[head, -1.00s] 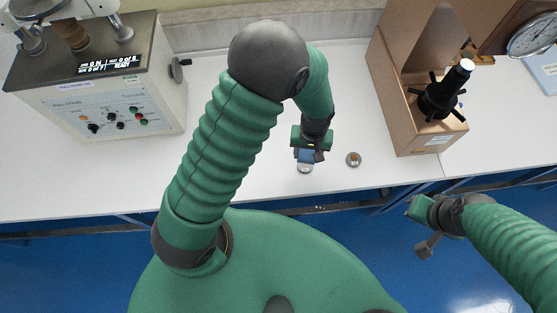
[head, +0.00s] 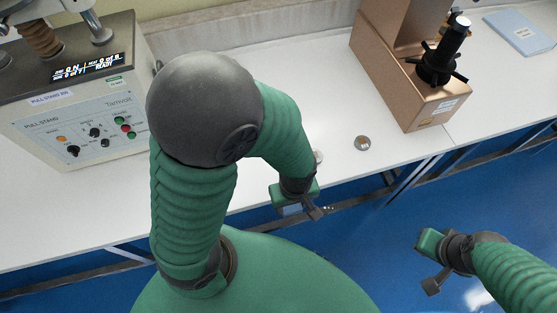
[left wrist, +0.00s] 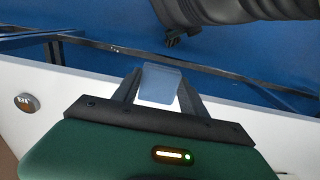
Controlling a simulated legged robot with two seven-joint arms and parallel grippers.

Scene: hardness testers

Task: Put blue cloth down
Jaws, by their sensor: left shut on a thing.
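My left gripper (head: 304,211) is shut on a small blue cloth (head: 291,210). In the head view it hangs at the table's front edge, with the cloth partly hidden by the gripper. In the left wrist view the cloth (left wrist: 160,84) is a small pale-blue patch pinched between the two dark fingers, with the table edge and blue floor behind it. My right gripper (head: 432,264) is over the blue floor at the lower right, away from the table and the cloth. Its finger opening is not clear.
A small round metal disc (head: 362,143) lies on the white table (head: 325,95). A second disc (head: 318,156) is mostly hidden by my left arm. A tester with knobs (head: 85,110) stands left, a copper-coloured tester (head: 412,95) right. A flat light-blue sheet (head: 520,32) lies at far right.

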